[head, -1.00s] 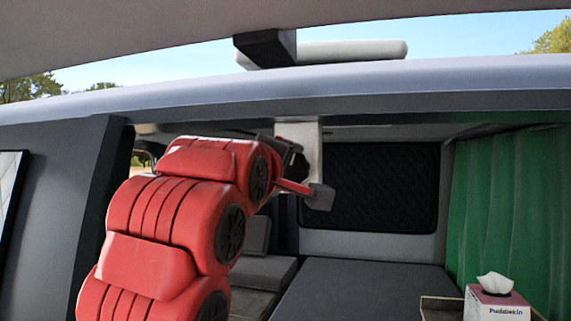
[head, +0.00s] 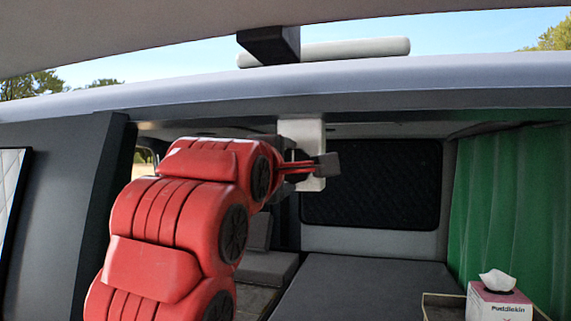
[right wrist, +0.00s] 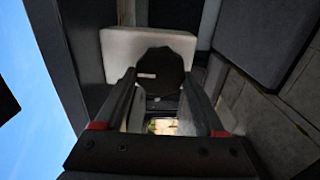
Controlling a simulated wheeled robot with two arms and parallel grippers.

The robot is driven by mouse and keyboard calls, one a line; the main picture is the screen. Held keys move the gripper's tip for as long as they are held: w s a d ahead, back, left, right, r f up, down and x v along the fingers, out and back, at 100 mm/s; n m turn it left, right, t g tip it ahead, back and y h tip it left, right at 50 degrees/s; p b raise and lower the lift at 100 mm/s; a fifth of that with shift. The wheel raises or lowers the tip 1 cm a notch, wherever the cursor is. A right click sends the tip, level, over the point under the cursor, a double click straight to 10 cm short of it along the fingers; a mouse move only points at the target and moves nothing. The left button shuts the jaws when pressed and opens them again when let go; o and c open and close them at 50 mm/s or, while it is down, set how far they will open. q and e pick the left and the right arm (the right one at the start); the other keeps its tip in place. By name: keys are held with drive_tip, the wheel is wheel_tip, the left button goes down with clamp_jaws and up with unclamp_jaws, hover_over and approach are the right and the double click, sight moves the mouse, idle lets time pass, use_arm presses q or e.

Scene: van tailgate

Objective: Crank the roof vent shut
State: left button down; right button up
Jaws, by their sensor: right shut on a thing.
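My right arm is the red one in the middle of the head view. My right gripper (right wrist: 160,88) is shut on a dark, many-sided crank knob (right wrist: 159,68), with one finger on each side of it. In the head view the knob is hidden by my wrist. Behind the knob is a white housing (right wrist: 116,48), which hangs under the roof edge in the head view (head: 302,130). A white rounded piece (head: 350,49), possibly the vent lid, shows above the roof; I cannot tell whether it is raised. My left gripper is not in view.
The raised tailgate (head: 120,30) hangs overhead and the van's roof edge (head: 420,88) runs across. A grey bed (head: 360,290) lies below, with a tissue box (head: 499,303) at right. A green curtain (head: 510,215) hangs on the right.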

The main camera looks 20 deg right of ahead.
drive_tip(key=shift+s+d+r, duration=0.1)
drive_tip(key=shift+r, duration=0.1)
drive_tip(key=o, duration=1)
drive_tip(key=shift+o, duration=1.6)
drive_tip(key=shift+s+d, duration=0.15)
drive_tip(key=shift+s, duration=0.05)
drive_tip(key=p+v, duration=0.1)
drive_tip(key=v, duration=1.6)
drive_tip(key=shift+s+a, duration=0.25)
drive_tip(key=shift+a, duration=0.05)
drive_tip(key=shift+w, duration=0.1)
